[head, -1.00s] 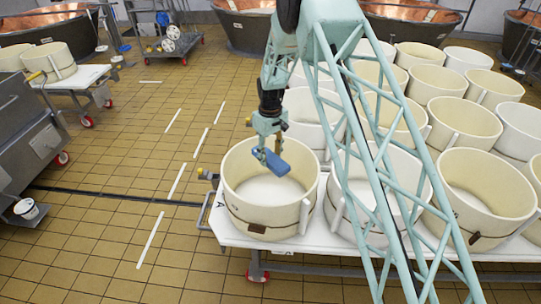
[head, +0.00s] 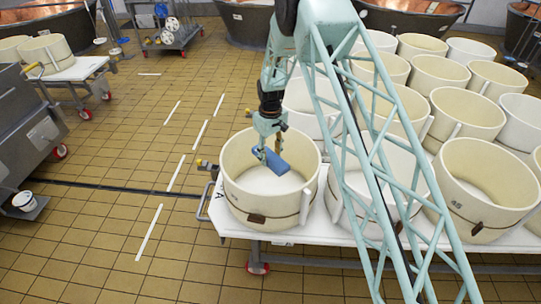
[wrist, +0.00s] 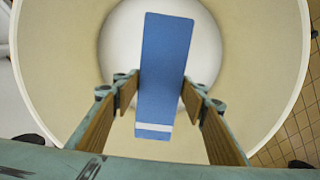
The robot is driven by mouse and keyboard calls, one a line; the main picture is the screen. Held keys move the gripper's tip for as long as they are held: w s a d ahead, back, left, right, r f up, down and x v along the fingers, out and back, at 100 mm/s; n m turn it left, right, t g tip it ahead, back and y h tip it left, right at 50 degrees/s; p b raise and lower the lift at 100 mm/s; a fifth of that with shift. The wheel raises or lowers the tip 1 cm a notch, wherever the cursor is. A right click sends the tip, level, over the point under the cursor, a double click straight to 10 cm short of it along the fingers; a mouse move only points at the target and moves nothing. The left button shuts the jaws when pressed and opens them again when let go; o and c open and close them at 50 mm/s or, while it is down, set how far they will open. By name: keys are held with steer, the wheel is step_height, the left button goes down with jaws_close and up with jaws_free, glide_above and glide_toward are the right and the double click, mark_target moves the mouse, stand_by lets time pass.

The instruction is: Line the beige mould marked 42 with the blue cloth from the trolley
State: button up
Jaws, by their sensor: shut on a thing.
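The blue cloth (head: 270,161) is a folded strip with a pale band near one end, which shows in the wrist view (wrist: 165,65). My gripper (head: 268,150) is shut on the cloth, with one finger on each side of it. The cloth hangs in the mouth of a round beige mould (head: 258,208) at the table's left corner. In the wrist view the mould's wall (wrist: 270,60) surrounds the cloth, and its white floor shows below. The cloth looks apart from the floor. I cannot read a number 42 on this mould.
Several other beige and white moulds (head: 480,185) stand close together on the white table (head: 310,238) to the right. A trolley (head: 168,35) stands at the back left near copper vats (head: 245,22). The tiled floor on the left is mostly clear.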

steer(key=shift+f+b, duration=5.55)
steer(key=shift+f, duration=5.5)
steer(key=shift+f+b, duration=0.75)
steer(key=shift+f, duration=0.3)
